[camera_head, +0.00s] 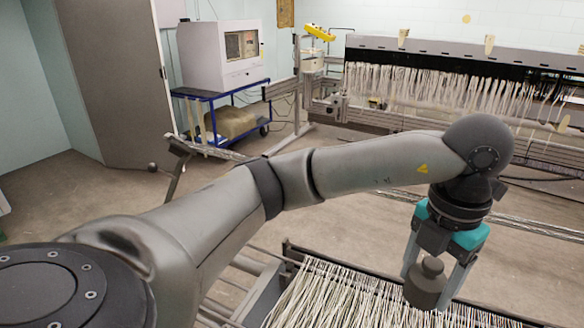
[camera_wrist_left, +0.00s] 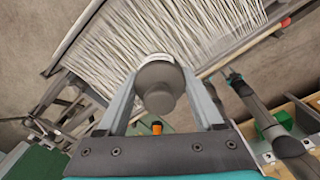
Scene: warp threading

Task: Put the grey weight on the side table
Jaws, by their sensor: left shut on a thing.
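The grey weight (camera_head: 427,284) is a short dark grey cylinder with a narrower knob on top. My left gripper (camera_head: 430,288) points down and is shut on it, with one finger on each side. The weight is upright over the white threads at the lower right of the head view, seemingly clear of them. In the left wrist view the weight (camera_wrist_left: 158,88) sits between the fingertips. I cannot make out with certainty which surface is the side table.
White warp threads (camera_head: 335,297) on a frame lie below the gripper. A loom (camera_head: 450,85) with hanging threads stands at the back right. A blue cart (camera_head: 222,90) carries a white monitor (camera_head: 220,54) at the back left. Floor (camera_head: 90,200) is clear at left.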

